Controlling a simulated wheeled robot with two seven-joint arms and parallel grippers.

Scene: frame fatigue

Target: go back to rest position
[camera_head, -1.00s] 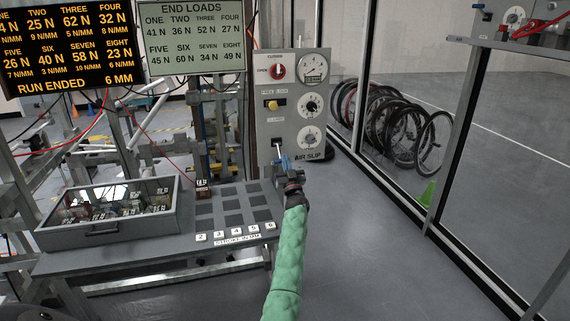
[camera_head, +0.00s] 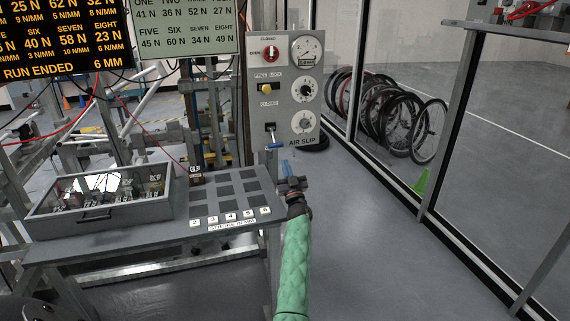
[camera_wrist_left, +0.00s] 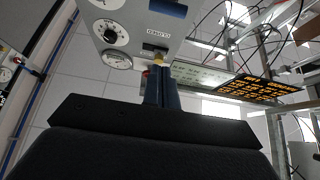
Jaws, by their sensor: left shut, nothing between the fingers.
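My left gripper (camera_head: 285,167) shows in the head view at the end of my green-sleeved arm, in front of the grey air slip panel (camera_head: 285,100) and just beyond the right end of the bench. Its blue fingers are together, with nothing visible between them. In the left wrist view the blue fingers (camera_wrist_left: 162,87) are also shut, pointing up toward the panel (camera_wrist_left: 135,25). A lever (camera_head: 271,133) low on the panel is close to the fingers in the picture; I cannot tell whether they touch. My right gripper is in neither view.
The bench (camera_head: 120,240) holds a glass-topped case (camera_head: 127,216) and dark square pads (camera_head: 224,189) left of my arm. A metal frame stands behind it. Glass partitions and bicycle wheels (camera_head: 397,120) are at right. The floor (camera_head: 390,260) right of my arm is clear.

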